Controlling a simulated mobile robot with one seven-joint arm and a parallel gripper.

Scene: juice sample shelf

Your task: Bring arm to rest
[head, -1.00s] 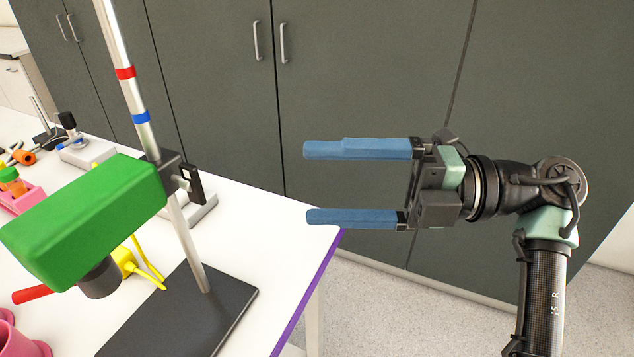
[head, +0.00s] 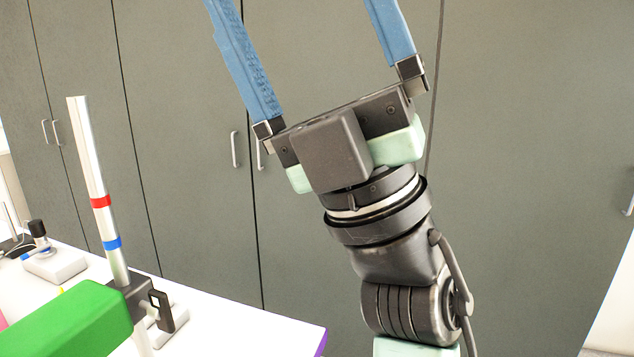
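My gripper (head: 297,22) is in the head view, right of centre, with its two blue fingers pointing up and wide apart. The fingertips run out of the top of the picture. Nothing shows between the visible parts of the fingers. The arm rises from the lower right, clear of the white table (head: 235,330), and touches nothing that I can see.
A metal stand pole (head: 88,150) with red and blue bands rises from the table at the left. A green block-shaped device (head: 75,325) is clamped to it. A small grey device (head: 55,265) stands farther back. Grey cabinets (head: 530,150) fill the background.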

